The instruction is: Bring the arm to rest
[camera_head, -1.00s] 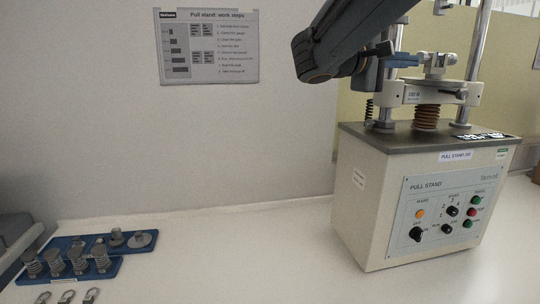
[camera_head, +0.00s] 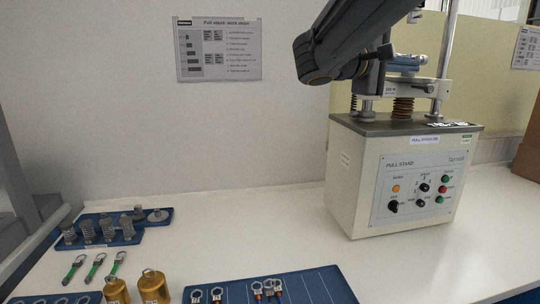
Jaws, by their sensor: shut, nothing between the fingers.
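My arm reaches in from the top of the head view, dark grey and bent, in front of the pull stand (camera_head: 400,180). My gripper (camera_head: 408,64) is small and bluish, at the stand's upper part between its metal columns. It is shut, with nothing seen held in it. Its fingertips are small, and I cannot tell whether they touch the stand. The stand is a cream box with a dark top, a spring and a control panel (camera_head: 421,186) with knobs and coloured buttons.
A blue tray (camera_head: 128,237) with grey spring-like parts lies at left, near green-handled clips (camera_head: 97,268). Brass weights (camera_head: 153,286) and a blue mat (camera_head: 320,285) with ringed parts lie in front. Bare white table lies before the stand. A work-steps sheet (camera_head: 218,50) hangs behind.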

